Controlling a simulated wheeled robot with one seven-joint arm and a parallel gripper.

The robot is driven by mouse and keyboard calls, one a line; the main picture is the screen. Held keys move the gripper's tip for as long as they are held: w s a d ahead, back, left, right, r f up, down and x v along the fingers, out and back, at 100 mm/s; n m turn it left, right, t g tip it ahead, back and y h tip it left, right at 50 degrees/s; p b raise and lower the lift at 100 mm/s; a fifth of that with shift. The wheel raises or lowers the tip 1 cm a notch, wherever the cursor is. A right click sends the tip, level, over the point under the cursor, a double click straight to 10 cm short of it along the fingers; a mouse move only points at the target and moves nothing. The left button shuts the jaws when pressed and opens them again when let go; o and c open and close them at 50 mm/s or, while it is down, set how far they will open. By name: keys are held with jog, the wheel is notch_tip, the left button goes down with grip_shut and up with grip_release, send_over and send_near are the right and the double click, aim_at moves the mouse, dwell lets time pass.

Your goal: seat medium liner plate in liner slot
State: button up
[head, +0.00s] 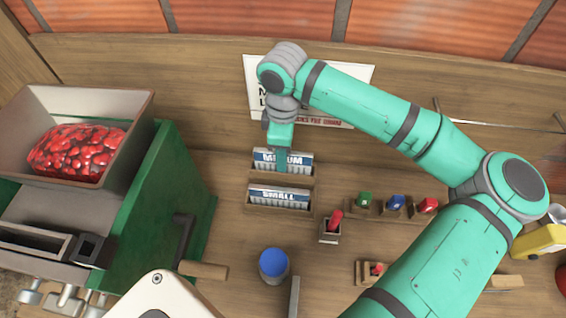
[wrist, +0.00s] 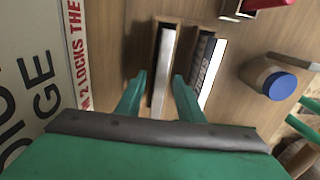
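The medium liner plate (head: 296,162) stands in the back wooden holder, with its blue-and-white "MEDIUM" label partly hidden by my gripper (head: 281,166). In the wrist view, the plate (wrist: 163,70) shows edge-on between the two green fingers of my gripper (wrist: 159,80). The fingers are apart, one on each side of the plate, with a visible gap at the left finger. The small liner plate (head: 280,196) stands in the holder in front. I cannot clearly identify the liner slot; the green pulper (head: 150,210) is at the left.
A hopper (head: 95,97) of red cherries tops the pulper. A blue-topped cup (head: 273,265) stands on the wooden surface. Small green, blue and red items (head: 396,203) sit in holders to the right. A sign (head: 352,80) is behind my arm.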

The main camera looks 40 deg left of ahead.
jog(key=shift+c, duration=0.3)
grip_shut()
jog(key=shift+r, duration=0.15)
